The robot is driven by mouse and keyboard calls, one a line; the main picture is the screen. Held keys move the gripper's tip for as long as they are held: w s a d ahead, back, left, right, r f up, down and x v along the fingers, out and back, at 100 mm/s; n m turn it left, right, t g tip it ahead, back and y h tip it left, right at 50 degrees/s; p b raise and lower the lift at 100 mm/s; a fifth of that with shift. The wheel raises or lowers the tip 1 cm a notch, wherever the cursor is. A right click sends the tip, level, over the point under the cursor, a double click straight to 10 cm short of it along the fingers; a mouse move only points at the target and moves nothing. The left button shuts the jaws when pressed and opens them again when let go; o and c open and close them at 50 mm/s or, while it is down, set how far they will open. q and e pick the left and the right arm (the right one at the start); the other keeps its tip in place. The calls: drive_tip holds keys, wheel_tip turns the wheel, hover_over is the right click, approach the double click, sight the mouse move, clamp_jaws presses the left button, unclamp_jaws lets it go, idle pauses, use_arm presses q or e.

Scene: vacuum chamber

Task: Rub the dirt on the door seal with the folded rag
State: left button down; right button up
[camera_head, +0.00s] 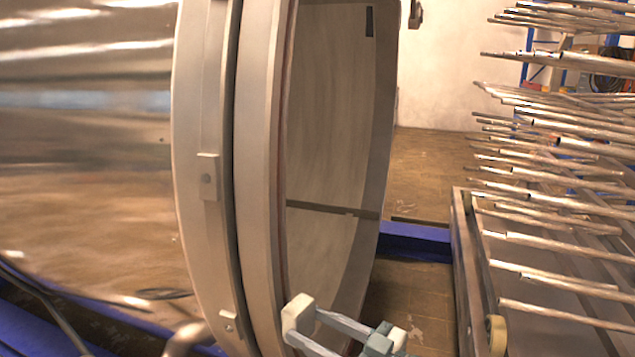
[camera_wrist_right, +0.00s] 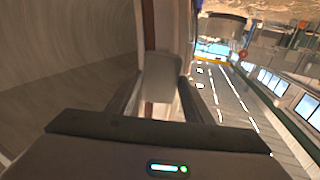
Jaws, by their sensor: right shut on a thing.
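The chamber's round opening has a thick metal rim (camera_head: 257,180). A thin reddish-brown line, which looks like the door seal (camera_head: 284,130), runs along its inner edge. I cannot make out dirt on it. My right gripper (camera_head: 303,325) is at the bottom of the head view, shut on a pale block that looks like the folded rag (camera_head: 298,309). The rag also shows between the fingers in the right wrist view (camera_wrist_right: 160,75), in front of the rim (camera_wrist_right: 170,25). I cannot tell whether it touches the seal. My left gripper is out of view.
A rack of several metal tubes (camera_head: 560,190) stands at the right on a metal frame (camera_head: 462,260). A blue beam (camera_head: 415,240) lies low behind the opening. Brown floor (camera_head: 430,170) shows between chamber and rack.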

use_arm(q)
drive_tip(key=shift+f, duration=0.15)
use_arm(e)
drive_tip(key=d+f+m+t+h, duration=0.2)
drive_tip(key=d+m+h, duration=0.3)
drive_tip(key=d, duration=0.5)
drive_tip(key=d+f+m+t+h, duration=0.3)
drive_tip(key=d+m+t+h, duration=0.2)
drive_tip(key=d+h, duration=0.4)
drive_tip(key=shift+s+d+m+t+h, duration=0.15)
drive_tip(key=shift+d+m+t+h, duration=0.25)
drive_tip(key=shift+d, duration=0.5)
